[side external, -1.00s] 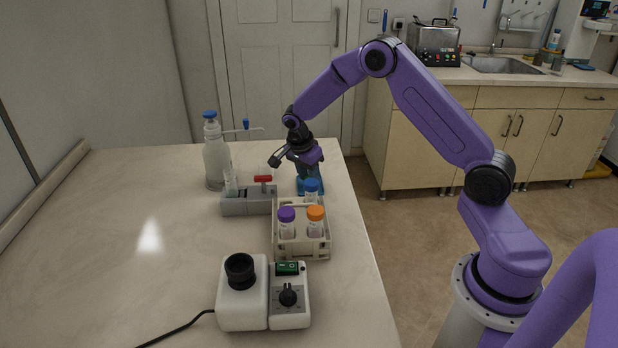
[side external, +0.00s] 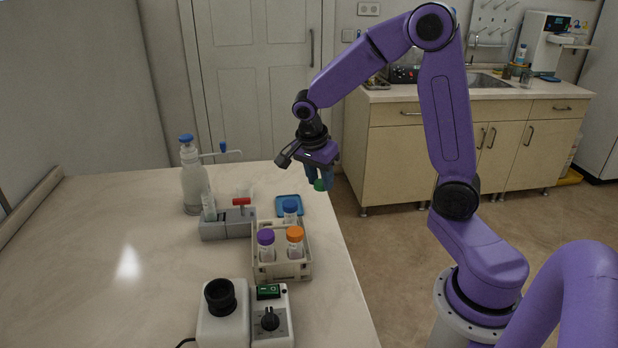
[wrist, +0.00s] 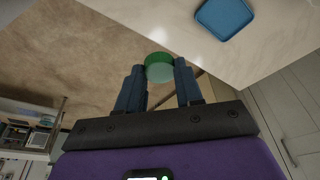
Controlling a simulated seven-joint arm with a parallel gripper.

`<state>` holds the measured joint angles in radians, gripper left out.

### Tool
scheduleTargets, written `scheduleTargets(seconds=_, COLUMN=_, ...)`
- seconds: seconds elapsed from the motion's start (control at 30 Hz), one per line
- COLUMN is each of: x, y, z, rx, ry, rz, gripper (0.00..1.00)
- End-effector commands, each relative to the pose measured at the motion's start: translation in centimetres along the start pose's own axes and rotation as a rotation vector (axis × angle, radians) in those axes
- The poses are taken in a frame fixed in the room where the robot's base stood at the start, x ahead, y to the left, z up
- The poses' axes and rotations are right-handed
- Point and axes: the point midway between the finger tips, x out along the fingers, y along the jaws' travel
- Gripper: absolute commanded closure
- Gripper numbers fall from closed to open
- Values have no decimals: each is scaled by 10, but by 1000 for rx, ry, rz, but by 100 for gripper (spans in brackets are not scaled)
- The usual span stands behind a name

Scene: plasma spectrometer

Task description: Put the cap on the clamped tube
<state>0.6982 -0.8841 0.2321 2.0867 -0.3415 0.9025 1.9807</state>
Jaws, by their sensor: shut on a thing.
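My gripper (side external: 319,178) is shut on a green cap (side external: 319,186) and holds it in the air above the table's right edge, past the blue tray. In the wrist view the green cap (wrist: 159,68) sits between the fingertips (wrist: 160,78). The clamped tube (side external: 208,207) is clear and stands upright at the left end of a grey clamp block (side external: 226,227) with a red handle (side external: 241,201). The gripper is up and to the right of this tube, well apart from it. The tube is small in view, and the wrist view does not show it.
A flat blue tray (side external: 289,206) lies empty behind a rack (side external: 282,271) holding tubes with purple, orange and blue caps. A white dispenser bottle (side external: 195,188) stands behind the clamp. A white device with a black cup (side external: 219,296) stands in front. The table's left side is clear.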

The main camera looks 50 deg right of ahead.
Motion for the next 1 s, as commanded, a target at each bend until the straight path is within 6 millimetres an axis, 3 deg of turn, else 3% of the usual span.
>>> scheduleTargets(seconds=0.13, x=-5, y=8, z=2, rx=-4, ry=-1, rz=-2, gripper=92)
scheduleTargets(seconds=0.27, x=-11, y=-3, z=9, rx=-51, ry=-5, rz=-12, gripper=92)
scheduleTargets(seconds=0.47, x=-31, y=-58, z=37, rx=-249, ry=-19, rz=-64, gripper=92)
scheduleTargets(seconds=0.7, x=-61, y=-130, z=83, rx=-555, ry=-27, rz=-148, gripper=92)
scheduleTargets(seconds=1.0, x=-93, y=-192, z=135, rx=-887, ry=-13, rz=-244, gripper=92)
